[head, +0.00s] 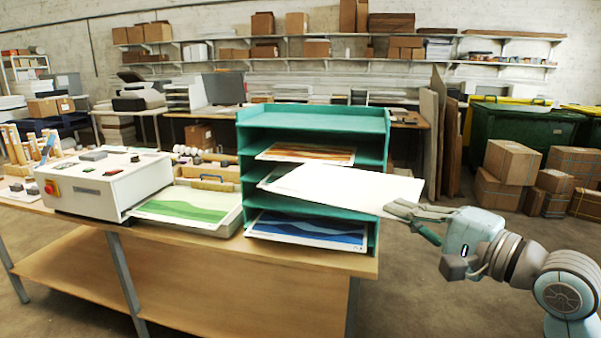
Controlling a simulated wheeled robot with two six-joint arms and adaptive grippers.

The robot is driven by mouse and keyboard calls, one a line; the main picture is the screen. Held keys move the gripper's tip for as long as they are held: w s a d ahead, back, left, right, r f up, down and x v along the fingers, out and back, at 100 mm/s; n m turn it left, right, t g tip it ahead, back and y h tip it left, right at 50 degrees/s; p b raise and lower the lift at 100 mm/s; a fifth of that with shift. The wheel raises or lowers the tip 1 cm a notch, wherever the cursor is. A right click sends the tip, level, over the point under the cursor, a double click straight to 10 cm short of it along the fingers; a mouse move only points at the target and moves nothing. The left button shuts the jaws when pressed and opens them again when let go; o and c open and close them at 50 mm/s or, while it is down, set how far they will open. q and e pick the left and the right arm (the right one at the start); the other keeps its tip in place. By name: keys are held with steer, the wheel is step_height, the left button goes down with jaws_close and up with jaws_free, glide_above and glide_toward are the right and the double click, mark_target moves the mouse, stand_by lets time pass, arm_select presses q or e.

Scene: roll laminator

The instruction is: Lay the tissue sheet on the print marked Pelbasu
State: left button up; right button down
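My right gripper (399,212) is shut on the right edge of a plain white sheet (350,187), which looks like the tissue sheet. The sheet is held about level and reaches left into a middle shelf of the teal rack (315,116). Under its left end a strip of another sheet or print (272,176) shows; the rest is hidden. An orange-brown print (305,152) lies on the shelf above, and a blue print (310,228) on the shelf below. A green print (187,207) lies at the laminator's right side. No print name is readable. My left gripper is out of view.
The white laminator (105,182) with a red button stands left on the wooden table (230,290). A toolbox-like tray with a handle (205,180) sits behind the green print. Cartons (512,162) and a green bin (530,130) stand at the right, beyond open floor.

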steer(key=s+d+f+m+t+h, duration=0.1)
steer(key=s+d+f+m+h, duration=0.15)
steer(key=f, duration=1.05)
steer(key=s+f, duration=0.8)
steer(key=s, duration=0.5)
steer(key=shift+a+f+n+t, duration=0.3)
steer(key=shift+a+f+n, duration=0.05)
steer(key=shift+a, duration=0.1)
